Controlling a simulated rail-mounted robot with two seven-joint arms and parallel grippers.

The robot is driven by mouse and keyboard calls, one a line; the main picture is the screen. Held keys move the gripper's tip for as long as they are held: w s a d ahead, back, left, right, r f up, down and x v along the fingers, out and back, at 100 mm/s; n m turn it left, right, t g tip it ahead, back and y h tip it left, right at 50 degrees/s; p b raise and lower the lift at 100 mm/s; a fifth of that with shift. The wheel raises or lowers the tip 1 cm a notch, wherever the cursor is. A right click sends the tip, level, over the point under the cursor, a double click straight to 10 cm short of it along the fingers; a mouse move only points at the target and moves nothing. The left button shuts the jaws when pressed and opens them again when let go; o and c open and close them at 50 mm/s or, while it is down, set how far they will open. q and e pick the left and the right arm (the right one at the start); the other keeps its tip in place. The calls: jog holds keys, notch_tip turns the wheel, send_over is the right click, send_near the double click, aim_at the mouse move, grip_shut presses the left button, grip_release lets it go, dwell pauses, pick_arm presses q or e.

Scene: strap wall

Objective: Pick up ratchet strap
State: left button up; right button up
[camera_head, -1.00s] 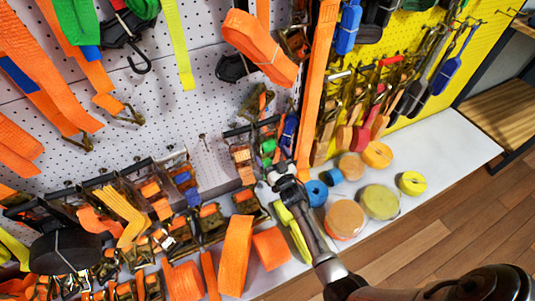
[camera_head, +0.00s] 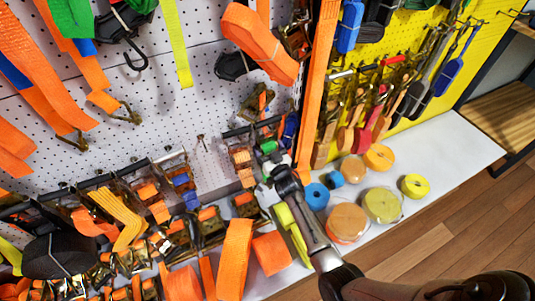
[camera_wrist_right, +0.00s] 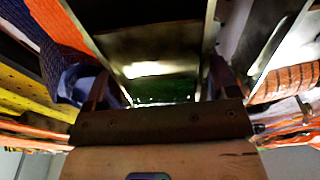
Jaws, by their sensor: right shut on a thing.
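My right gripper (camera_head: 268,168) reaches in from the lower right to the small ratchet rack on the pegboard. In the right wrist view its fingers (camera_wrist_right: 160,92) are shut on a ratchet strap (camera_wrist_right: 150,50), a metal ratchet with dark green webbing between its plates. In the head view the green part of a ratchet strap (camera_head: 268,147) shows just beyond the gripper, still at the rack. The exact grip is hidden there by my wrist. My left gripper is not in view.
Other ratchets with orange webbing (camera_head: 242,157) hang close by. Orange rolls (camera_head: 236,258) and round rolls (camera_head: 346,222) stand on the white shelf (camera_head: 450,150). A long orange strap (camera_head: 318,90) hangs right of the rack.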

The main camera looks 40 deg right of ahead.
aim_at(268, 141)
jog(key=c, duration=0.8)
jog(key=shift+r, duration=0.15)
jog(key=shift+c, duration=0.3)
jog(key=shift+r+p, duration=1.25)
jog(key=shift+r, duration=0.3)
jog(key=shift+r+p, duration=0.35)
jog(key=shift+r, duration=0.15)
jog(key=r+p+v, duration=0.2)
jog(key=p+v, duration=0.3)
jog(key=v, duration=1.3)
jog(key=shift+s+p, duration=0.2)
jog(key=shift+p, duration=0.15)
